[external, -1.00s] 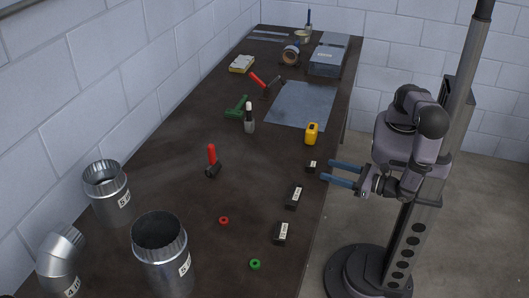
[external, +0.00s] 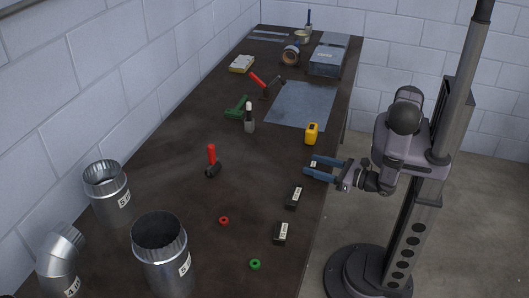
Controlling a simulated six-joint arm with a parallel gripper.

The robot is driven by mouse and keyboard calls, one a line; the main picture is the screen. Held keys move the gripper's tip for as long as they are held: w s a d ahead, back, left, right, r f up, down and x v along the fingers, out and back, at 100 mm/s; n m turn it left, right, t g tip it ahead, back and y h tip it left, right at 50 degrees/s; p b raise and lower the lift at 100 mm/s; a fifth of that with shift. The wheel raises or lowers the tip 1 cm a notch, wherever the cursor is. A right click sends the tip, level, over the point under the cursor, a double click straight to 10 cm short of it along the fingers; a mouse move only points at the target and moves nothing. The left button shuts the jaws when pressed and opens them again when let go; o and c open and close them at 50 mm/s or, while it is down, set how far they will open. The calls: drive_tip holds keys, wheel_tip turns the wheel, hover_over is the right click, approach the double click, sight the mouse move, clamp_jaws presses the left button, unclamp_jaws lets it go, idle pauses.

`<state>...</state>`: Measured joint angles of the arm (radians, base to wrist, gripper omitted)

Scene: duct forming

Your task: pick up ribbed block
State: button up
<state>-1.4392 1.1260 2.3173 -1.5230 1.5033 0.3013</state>
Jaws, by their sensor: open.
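Three dark blocks with white labels stand in a row near the right edge of the workbench. The smallest block (external: 313,164) is farthest back, a middle block (external: 294,197) is nearer, and a third block (external: 281,233) is nearest. Ribs are too small to make out, so I cannot tell which is the ribbed block. My gripper (external: 311,165) is open, its two blue fingers pointing left over the bench edge. The smallest block shows between the fingers and is partly hidden by them. I cannot tell whether they touch it.
A yellow tool (external: 312,133) stands just behind my gripper, near a grey sheet (external: 300,105). A red ring (external: 224,220) and a green ring (external: 255,264) lie in front. Metal ducts (external: 160,250) stand at the front left. The bench middle is mostly clear.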

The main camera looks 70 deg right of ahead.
clamp_jaws()
drive_tip(key=shift+r, duration=0.15)
wheel_tip(320, 180, up, 10)
drive_tip(key=p, duration=0.8)
drive_tip(key=shift+p, duration=0.35)
